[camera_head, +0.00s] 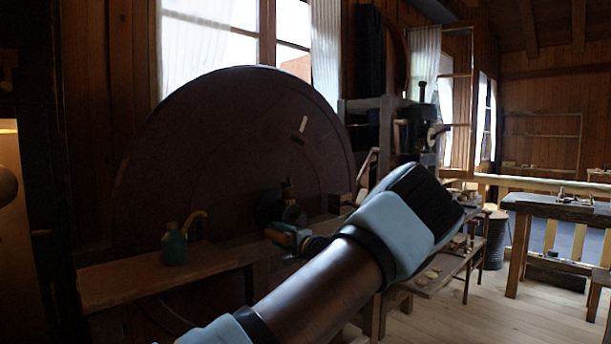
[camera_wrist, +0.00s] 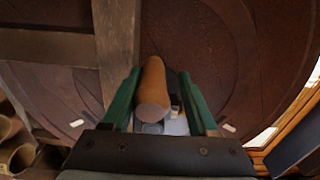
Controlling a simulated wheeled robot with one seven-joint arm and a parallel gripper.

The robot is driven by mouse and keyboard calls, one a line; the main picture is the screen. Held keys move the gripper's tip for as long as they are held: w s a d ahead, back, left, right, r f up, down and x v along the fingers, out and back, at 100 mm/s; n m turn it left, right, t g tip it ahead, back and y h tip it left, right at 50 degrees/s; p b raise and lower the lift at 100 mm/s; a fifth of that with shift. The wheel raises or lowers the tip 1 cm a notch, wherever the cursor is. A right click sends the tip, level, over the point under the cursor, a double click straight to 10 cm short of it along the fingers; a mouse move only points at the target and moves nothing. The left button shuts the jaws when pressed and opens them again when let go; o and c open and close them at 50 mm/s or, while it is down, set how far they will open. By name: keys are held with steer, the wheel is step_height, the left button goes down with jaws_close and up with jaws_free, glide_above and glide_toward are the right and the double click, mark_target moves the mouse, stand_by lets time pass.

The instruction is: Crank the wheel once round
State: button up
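The wheel (camera_head: 215,120) is a big dark red-brown disc standing upright at left centre in the head view; its face fills the back of the wrist view (camera_wrist: 235,65). A wooden crank handle (camera_wrist: 153,92) points toward the wrist camera. My gripper (camera_wrist: 161,78) has its two green fingers on either side of the handle. A gap shows between the handle and the right finger; the left finger lies close to it, contact unclear. The gripper looks open around the handle. In the head view my gripper (camera_head: 290,238) is small and partly hidden by my arm at the wheel's hub.
A green bottle (camera_head: 174,246) stands on a wooden ledge (camera_head: 150,278) left of my gripper. A wooden beam (camera_wrist: 116,35) crosses the wheel in the wrist view. A low bench (camera_head: 440,268) is right of my arm; a workbench (camera_head: 545,204) stands farther right.

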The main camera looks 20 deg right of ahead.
steer(key=shift+d+r+m+p, duration=0.1)
steer(key=shift+r+m+p, duration=0.3)
steer(key=shift+r+p, duration=0.6)
steer(key=w+d+r+m+p, duration=0.4)
steer(key=d+r+m+p, duration=0.5)
steer(key=r+m, duration=0.3)
steer(key=shift+w+d+r+m, duration=0.2)
steer(key=shift+r+m, duration=0.1)
steer(key=shift+m, duration=0.7)
steer(key=v, duration=1.1)
